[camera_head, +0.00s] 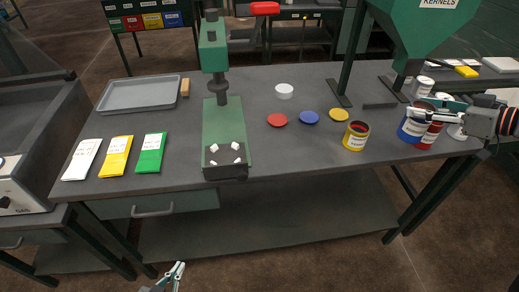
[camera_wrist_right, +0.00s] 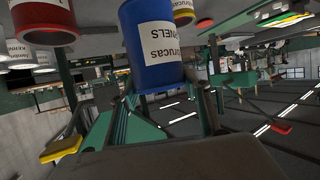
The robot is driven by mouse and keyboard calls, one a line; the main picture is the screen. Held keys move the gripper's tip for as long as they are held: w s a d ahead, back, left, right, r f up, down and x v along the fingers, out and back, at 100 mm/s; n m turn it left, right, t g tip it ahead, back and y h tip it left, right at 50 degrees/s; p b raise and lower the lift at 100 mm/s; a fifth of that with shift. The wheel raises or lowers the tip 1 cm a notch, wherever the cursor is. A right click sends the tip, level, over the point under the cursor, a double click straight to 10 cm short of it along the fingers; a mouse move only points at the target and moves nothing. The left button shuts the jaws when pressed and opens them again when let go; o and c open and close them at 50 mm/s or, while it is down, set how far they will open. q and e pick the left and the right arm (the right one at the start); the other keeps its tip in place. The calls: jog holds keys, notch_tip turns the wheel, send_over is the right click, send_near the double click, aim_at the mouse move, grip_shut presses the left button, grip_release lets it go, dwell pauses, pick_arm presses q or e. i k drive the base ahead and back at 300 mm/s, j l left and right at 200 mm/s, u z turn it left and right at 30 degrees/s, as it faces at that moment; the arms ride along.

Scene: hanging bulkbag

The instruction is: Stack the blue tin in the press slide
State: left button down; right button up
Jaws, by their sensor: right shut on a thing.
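The blue tin (camera_head: 410,130) stands at the right end of the bench, beside a red tin (camera_head: 430,136). In the right wrist view the blue tin (camera_wrist_right: 152,45), with a white label, fills the space between the fingers. My right gripper (camera_head: 412,113) is shut on the blue tin. The green press (camera_head: 214,50) stands mid-bench; its dark slide (camera_head: 225,172) is at the front edge, with several small white blocks on the plate above it. My left gripper (camera_head: 178,268) is low in front of the bench, away from everything; its finger gap is unclear.
A yellow tin (camera_head: 356,136) stands left of the blue tin. Red (camera_head: 277,120), blue (camera_head: 309,117) and yellow (camera_head: 339,114) lids lie mid-bench. A grey tray (camera_head: 139,93) and white, yellow and green packets lie left. The kernels hopper (camera_head: 425,30) stands behind the tins.

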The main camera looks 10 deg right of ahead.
aim_at(225, 157)
jog(key=i+j, duration=0.1)
jog(key=j, duration=0.35)
jog(key=i+j, duration=0.1)
jog(key=j, duration=0.4)
jog(key=i+j, duration=0.1)
jog(key=j, duration=0.35)
jog(key=i+j+z, duration=0.1)
jog(key=j, duration=0.4)
